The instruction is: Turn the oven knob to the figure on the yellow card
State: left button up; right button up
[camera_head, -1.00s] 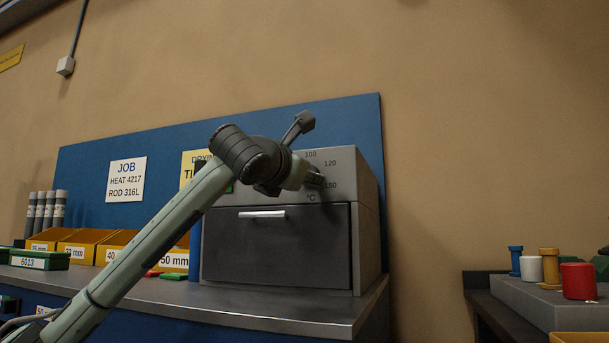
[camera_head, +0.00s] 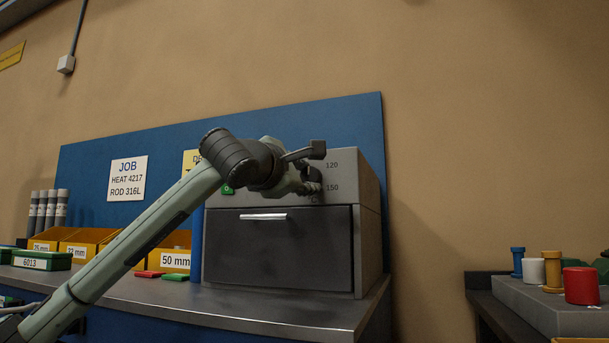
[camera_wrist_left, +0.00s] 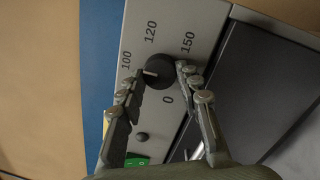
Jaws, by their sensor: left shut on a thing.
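The grey oven (camera_head: 345,182) stands on the bench against a blue panel. Its dark round knob (camera_wrist_left: 162,72) sits on the front panel among the figures 100, 120, 150 and 0. The white mark on the knob points to the left in the left wrist view, close to the 100 and a little below it. My left gripper (camera_wrist_left: 160,74) is shut on the knob, one finger on each side; it also shows in the head view (camera_head: 312,186). The yellow card (camera_head: 188,162) is mostly behind my left arm, so its figure is hidden. My right gripper is out of view.
The oven door handle (camera_head: 263,216) is below the knob panel. A green switch (camera_wrist_left: 138,160) is beside the knob. A white job card (camera_head: 127,178), yellow bins (camera_head: 176,261) and grey tubes (camera_head: 50,208) are to the left. Coloured spools (camera_head: 552,270) stand at the right.

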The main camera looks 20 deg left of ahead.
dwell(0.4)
pick_arm(q)
jog(key=o, duration=1.2)
jog(key=shift+c, duration=0.2)
jog(key=shift+s, duration=0.3)
jog(key=s+a+f, duration=0.1)
jog(key=s, duration=1)
jog(key=shift+s, duration=0.2)
